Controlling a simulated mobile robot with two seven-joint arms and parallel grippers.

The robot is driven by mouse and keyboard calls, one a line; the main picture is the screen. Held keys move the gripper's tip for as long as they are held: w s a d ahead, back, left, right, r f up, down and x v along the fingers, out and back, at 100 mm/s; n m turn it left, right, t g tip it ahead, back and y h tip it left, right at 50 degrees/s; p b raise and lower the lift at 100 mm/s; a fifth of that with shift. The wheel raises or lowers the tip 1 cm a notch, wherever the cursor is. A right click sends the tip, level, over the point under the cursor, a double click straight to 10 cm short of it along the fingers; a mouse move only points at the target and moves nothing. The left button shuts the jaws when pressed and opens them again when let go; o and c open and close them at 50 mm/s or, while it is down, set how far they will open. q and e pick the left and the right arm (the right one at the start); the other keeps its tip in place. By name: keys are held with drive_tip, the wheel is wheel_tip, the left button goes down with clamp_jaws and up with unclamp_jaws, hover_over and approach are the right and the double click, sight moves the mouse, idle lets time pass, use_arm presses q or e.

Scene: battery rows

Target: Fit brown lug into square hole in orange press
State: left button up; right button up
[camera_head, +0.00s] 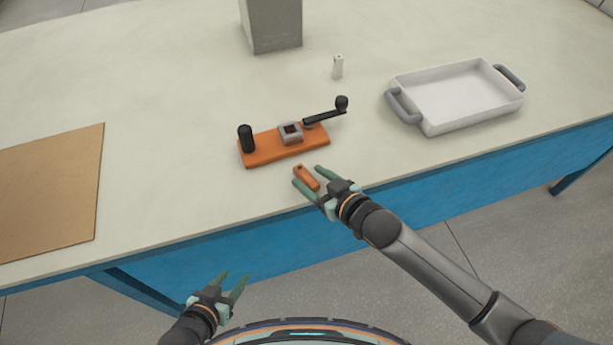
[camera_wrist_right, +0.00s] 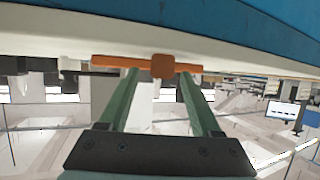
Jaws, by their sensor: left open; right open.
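The brown lug (camera_head: 303,174), a small elongated block, lies on the table just in front of the orange press. The orange press (camera_head: 262,153) has a flat base, a grey metal block with a dark square hole (camera_head: 291,129), a black post at its left and a black crank lever at its right. My right gripper (camera_head: 309,177) is open, its fingers reaching to either side of the lug. In the right wrist view the lug (camera_wrist_right: 163,66) shows end-on between the open fingertips (camera_wrist_right: 159,73), with the press base (camera_wrist_right: 115,61) behind it. My left gripper (camera_head: 234,276) is open and empty, off the table's front edge.
A white tray (camera_head: 429,127) with grey handles stands at the right. A small white bottle-like object (camera_head: 338,67) and a grey box (camera_head: 274,25) stand behind the press. A brown board (camera_head: 50,195) lies at the left.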

sight(300, 171)
drive_tip(key=shift+x, duration=1.2)
drive_tip(key=shift+c, duration=0.2)
clamp_jaws()
